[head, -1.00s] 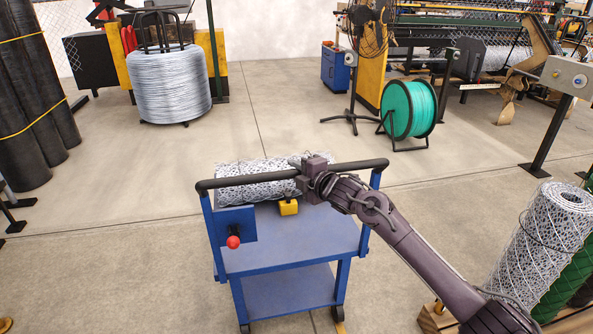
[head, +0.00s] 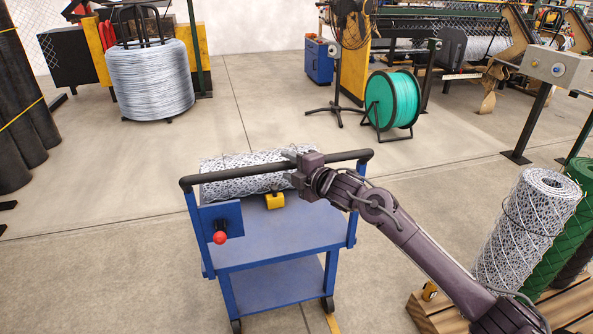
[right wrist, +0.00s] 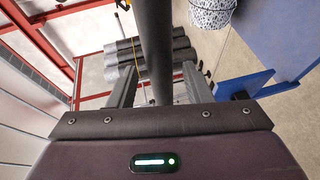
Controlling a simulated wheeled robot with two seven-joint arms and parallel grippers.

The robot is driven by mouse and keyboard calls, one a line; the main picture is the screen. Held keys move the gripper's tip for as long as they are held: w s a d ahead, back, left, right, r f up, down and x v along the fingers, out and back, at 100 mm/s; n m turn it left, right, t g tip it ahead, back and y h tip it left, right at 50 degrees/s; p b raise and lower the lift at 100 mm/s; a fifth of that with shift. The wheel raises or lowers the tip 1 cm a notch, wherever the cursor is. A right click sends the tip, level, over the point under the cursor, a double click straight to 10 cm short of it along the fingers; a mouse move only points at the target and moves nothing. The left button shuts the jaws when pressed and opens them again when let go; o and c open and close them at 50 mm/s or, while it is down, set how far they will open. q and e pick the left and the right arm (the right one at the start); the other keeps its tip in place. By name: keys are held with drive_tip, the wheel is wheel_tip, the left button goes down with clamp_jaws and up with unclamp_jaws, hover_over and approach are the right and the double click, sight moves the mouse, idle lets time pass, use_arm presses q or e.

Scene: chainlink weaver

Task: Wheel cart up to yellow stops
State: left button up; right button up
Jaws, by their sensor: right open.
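The blue cart (head: 280,249) stands upright on the concrete floor in front of me, with a black push handle (head: 232,178) across its near top. My right gripper (head: 297,172) is at the handle, right of its middle. In the right wrist view the dark handle bar (right wrist: 155,45) runs between the two spread fingers of this gripper (right wrist: 160,85), which is open. A wire mesh roll (head: 240,180) lies on the cart behind the handle. A red knob (head: 220,237) sits on the cart's left panel. I cannot make out yellow floor stops. My left gripper is out of view.
A yellow block (head: 275,201) is on the cart deck. Mesh rolls (head: 525,225) stand on a wooden pallet (head: 430,312) at right. A green reel (head: 395,100), a wire coil (head: 152,80) and a control post (head: 530,125) stand beyond. The floor behind the cart is open.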

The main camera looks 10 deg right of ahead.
drive_tip(key=shift+v, duration=1.8)
